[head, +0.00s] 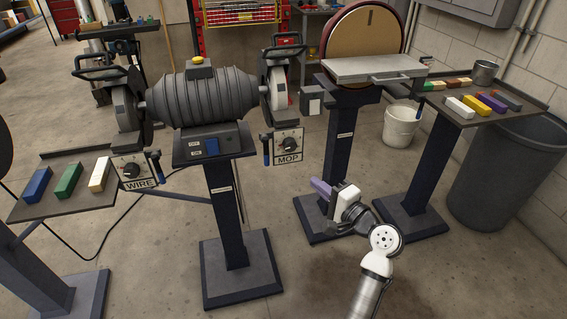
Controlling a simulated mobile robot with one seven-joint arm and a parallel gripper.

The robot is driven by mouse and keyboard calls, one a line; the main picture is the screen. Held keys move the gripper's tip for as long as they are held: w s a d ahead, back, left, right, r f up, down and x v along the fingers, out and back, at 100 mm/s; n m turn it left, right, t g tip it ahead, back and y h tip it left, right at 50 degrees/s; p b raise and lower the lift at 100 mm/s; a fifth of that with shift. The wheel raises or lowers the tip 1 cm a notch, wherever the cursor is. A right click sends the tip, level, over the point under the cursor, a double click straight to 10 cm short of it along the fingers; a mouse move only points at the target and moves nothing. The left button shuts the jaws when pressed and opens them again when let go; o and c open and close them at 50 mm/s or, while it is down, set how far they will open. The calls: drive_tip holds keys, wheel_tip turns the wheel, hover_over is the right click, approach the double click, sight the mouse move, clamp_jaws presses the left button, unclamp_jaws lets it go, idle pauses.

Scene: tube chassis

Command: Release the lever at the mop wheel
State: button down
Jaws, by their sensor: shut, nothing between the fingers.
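The bench buffer (205,95) stands on a pedestal, with a pale mop wheel (279,88) at its right end. Below that wheel hangs a box with a dial, labelled MOP (288,147). A small lever with a blue lower end (266,152) hangs upright at the box's left side. My gripper (316,186), with purple fingers, is shut and empty. In the picture it is below and right of the MOP box, in front of the disc sander's pedestal. The gap in depth between it and the lever cannot be told.
A similar box labelled WIRE (138,172) with its own lever (157,165) is at left. A tray of coloured bars (66,194) is beside it. The disc sander (362,45), a right-hand tray (481,98), a bucket (402,127) and a grey bin (512,175) stand right.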

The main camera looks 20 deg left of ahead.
drive_tip(key=p, duration=0.4)
approach(266, 152)
drive_tip(key=shift+w+a+f, duration=1.6)
drive_tip(key=shift+w+a, duration=0.7)
drive_tip(key=shift+w, duration=0.35)
